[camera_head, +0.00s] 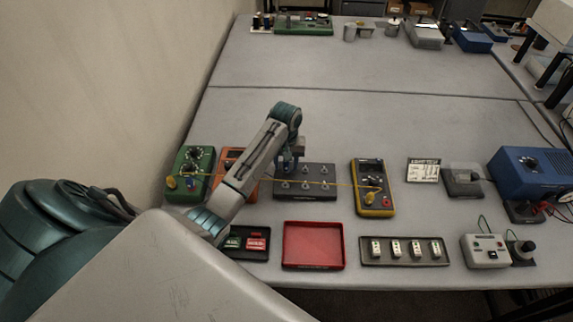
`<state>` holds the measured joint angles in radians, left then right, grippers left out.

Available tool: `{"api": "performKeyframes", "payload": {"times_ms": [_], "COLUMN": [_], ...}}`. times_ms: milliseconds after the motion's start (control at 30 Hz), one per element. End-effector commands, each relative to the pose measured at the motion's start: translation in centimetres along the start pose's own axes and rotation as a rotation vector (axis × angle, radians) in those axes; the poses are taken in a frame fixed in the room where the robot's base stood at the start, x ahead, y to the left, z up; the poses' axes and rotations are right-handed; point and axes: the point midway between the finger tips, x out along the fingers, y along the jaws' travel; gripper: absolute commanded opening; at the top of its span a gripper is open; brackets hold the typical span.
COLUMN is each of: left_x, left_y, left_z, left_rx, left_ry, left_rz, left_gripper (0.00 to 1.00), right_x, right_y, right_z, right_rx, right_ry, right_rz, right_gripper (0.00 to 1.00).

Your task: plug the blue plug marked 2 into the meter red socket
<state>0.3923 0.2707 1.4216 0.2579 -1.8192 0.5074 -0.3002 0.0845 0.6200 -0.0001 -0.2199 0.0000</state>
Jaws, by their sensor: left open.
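A yellow meter (359,170) lies right of centre on the table, with a dial on its face. A small red socket (387,202) shows near its lower right corner, and a yellow plug (369,198) sits at its lower left. My left gripper (288,168) is open and points down over the back left of a dark terminal board (326,190). It is left of the meter and clear of it. I cannot make out a blue plug marked 2; the gripper and arm hide part of the board. My right gripper is not in view.
A yellow cable (325,184) crosses the board from a green box (186,160) to the meter. An orange device (228,160) is partly behind my arm.

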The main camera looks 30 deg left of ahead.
Motion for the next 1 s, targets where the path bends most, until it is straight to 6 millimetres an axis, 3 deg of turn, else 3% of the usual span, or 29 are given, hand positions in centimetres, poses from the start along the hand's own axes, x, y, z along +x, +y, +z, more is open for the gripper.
{"api": "performKeyframes", "payload": {"times_ms": [100, 300, 333, 1000], "left_x": [0.0, 0.0, 0.0, -1.8], "left_y": [0.0, 0.0, 0.0, 0.0], "left_z": [0.0, 0.0, 0.0, -0.1], "left_rx": [0.0, 0.0, 0.0, 0.0], "left_ry": [0.0, 0.0, 0.0, 0.001], "left_rz": [0.0, 0.0, 0.0, 0.0], "left_gripper": [0.42, 0.02, 0.0, 0.0], "right_x": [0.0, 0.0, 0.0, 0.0], "right_y": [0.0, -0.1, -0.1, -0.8], "right_z": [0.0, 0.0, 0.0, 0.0], "right_rx": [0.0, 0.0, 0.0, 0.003], "right_ry": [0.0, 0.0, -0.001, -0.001], "right_rz": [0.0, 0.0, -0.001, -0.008], "right_gripper": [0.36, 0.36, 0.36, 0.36]}}
